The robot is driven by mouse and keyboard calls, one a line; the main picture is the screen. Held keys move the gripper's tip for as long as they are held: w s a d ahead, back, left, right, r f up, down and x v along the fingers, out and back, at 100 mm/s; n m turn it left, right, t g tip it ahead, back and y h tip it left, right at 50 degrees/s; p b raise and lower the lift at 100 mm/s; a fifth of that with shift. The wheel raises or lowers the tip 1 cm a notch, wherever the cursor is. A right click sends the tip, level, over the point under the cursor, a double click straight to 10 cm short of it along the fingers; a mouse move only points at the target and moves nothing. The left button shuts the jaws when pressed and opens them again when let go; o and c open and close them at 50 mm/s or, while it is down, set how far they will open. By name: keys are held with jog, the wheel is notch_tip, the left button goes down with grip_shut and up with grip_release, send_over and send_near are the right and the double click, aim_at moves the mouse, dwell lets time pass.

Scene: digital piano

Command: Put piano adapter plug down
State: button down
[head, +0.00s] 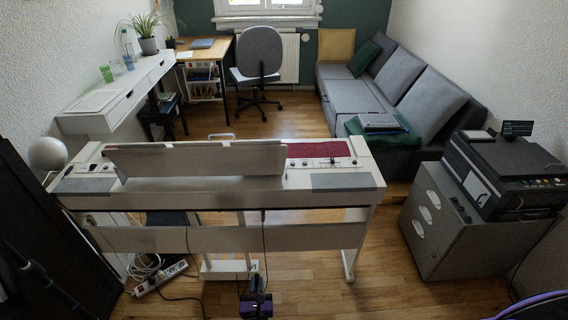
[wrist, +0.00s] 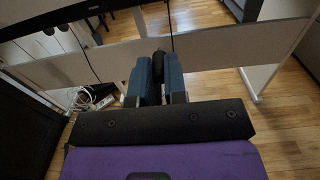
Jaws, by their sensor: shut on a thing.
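The digital piano (head: 215,193) stands in the middle of the head view with its back towards me. A thin black cable (head: 264,235) hangs from its underside down to my gripper (head: 256,290) at the bottom of the view. In the wrist view, the blue fingers of my gripper (wrist: 158,85) are shut on the black adapter plug (wrist: 158,66). The plug's tip sticks out beyond the fingers, and its rest is hidden between them. A cable also runs up near the plug in the wrist view.
A white power strip (head: 160,278) with coiled cables lies on the wooden floor at lower left, also in the wrist view (wrist: 104,103). A grey cabinet (head: 432,225) with a printer (head: 505,170) stands at right. Floor (head: 320,290) right of my gripper is clear.

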jog(key=w+d+r, duration=1.3)
jog(key=w+d, duration=0.2)
jog(key=w, duration=0.1)
jog(key=w+d+r, duration=0.1)
jog(key=d+r, duration=0.3)
jog(key=d, duration=0.4)
jog(key=w+d+r, duration=0.1)
jog(key=d+r, duration=0.2)
jog(key=d, duration=0.5)
jog(key=w+d+r+h, duration=0.1)
jog(key=d+r, duration=0.3)
jog(key=d, duration=0.4)
jog(key=shift+r+m, duration=0.3)
jog(key=shift+r, duration=0.05)
jog(key=shift+w, duration=0.1)
